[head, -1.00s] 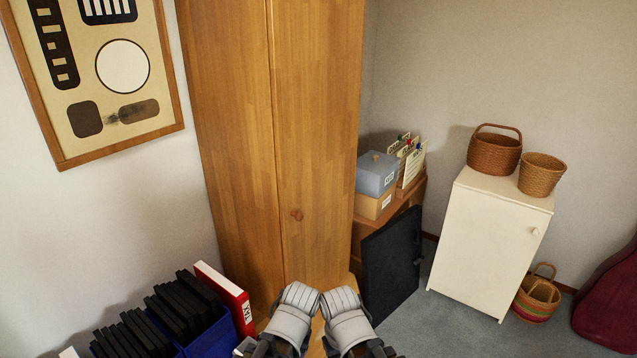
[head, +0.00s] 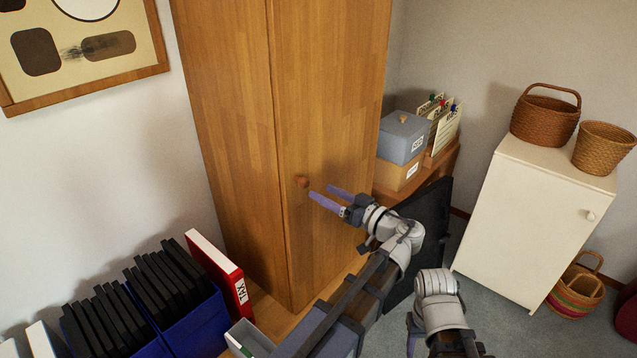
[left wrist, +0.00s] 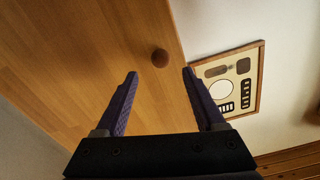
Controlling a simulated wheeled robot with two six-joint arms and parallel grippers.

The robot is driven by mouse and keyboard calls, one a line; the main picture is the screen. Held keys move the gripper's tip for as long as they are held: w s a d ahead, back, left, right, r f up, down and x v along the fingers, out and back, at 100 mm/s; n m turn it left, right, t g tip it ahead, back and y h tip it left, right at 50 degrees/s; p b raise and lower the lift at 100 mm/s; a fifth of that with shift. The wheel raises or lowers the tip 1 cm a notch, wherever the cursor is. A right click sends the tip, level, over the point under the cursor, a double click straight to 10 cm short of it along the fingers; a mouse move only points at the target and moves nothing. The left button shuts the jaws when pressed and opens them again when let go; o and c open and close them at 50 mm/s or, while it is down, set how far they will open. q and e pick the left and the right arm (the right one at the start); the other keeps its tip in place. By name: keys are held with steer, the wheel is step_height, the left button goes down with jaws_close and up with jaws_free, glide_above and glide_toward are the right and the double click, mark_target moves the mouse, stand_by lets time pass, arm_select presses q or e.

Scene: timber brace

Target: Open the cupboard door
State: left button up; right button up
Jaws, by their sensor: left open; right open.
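The tall wooden cupboard has a door (head: 335,120) with a small round wooden knob (head: 302,182) near its left edge. The door looks shut against the panel to its left. My left gripper (head: 323,195) is open, its two purple fingers pointing at the knob from the right and front. In the left wrist view, the knob (left wrist: 160,58) lies between the lines of the fingers, just beyond the fingertips (left wrist: 161,74). The knob looks apart from both fingers. My right arm is folded low in the head view; its fingers do not show.
Blue boxes of black folders (head: 180,320) and a red binder (head: 222,280) stand low at the left. A dark panel (head: 430,215) leans by a low shelf with stacked boxes (head: 403,138). A white cabinet (head: 530,220) with baskets on top stands right.

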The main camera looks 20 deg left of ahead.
mark_target(307, 184)
arm_select(q)
steer(key=shift+x, duration=3.95)
steer(key=shift+s, duration=0.1)
jaws_close()
